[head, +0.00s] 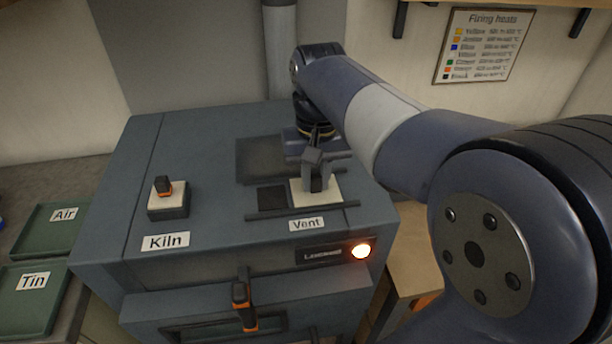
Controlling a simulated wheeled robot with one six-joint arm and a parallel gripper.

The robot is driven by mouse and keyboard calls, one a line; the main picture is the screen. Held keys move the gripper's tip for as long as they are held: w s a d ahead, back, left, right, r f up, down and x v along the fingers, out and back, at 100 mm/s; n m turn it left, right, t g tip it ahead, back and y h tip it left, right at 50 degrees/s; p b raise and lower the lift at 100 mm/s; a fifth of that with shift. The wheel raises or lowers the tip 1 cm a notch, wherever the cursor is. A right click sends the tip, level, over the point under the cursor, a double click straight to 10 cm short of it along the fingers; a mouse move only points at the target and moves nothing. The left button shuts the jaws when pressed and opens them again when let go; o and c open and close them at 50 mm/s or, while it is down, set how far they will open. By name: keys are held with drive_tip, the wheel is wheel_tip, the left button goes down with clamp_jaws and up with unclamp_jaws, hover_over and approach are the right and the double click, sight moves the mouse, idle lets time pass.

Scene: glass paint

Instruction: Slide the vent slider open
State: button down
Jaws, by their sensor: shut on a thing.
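The vent slider is a pale square plate (302,197) with a knob, set between two dark rails on top of the blue-grey kiln (215,225). It sits toward the right end of the rails. A dark square opening (272,198) shows just to its left. My gripper (317,186) points down over the plate and is shut on the slider's knob, which the fingers mostly hide. The "Vent" label (306,224) is in front of the rails.
A switch (167,197) with an orange-banded lever stands at the left above the "Kiln" label (166,242). A door handle (243,300) and a lit lamp (361,251) are on the front. Green trays marked Air (45,240) and Tin (22,310) lie at the left.

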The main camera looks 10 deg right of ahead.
sight(318, 176)
drive_tip(key=shift+d, duration=0.15)
drive_tip(key=c, duration=1.7)
unclamp_jaws()
drive_tip(key=shift+c, duration=0.2)
drive_tip(key=o, duration=0.3)
drive_tip(key=shift+d, duration=0.2)
drive_tip(key=shift+o, duration=0.8)
drive_tip(key=shift+a, duration=0.1)
wheel_tip(318, 176, up, 11)
drive_tip(key=shift+b, duration=0.3)
drive_tip(key=shift+f, duration=0.15)
